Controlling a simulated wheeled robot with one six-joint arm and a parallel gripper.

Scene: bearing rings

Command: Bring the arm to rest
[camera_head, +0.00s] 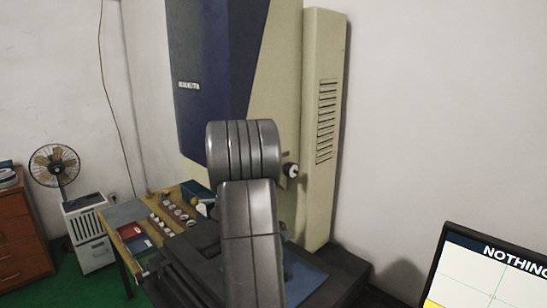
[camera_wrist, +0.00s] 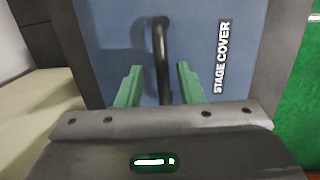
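My gripper (camera_wrist: 160,78) has two green fingers that stand apart in the wrist view. They are open, with a black handle (camera_wrist: 161,45) between them and a visible space on each side. The handle rises from a blue plate labelled "STAGE COVER" (camera_wrist: 205,35). A blue plate (camera_head: 306,282) also shows in the head view, partly behind my grey arm (camera_head: 248,225). The gripper itself is hidden behind the arm in the head view.
A tall blue and cream machine (camera_head: 212,90) stands behind my arm. To its left, a wooden bench (camera_head: 112,220) holds rings and small boxes. A monitor (camera_head: 490,275) is at the lower right. A fan (camera_head: 55,162) and drawers (camera_head: 18,240) stand far left.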

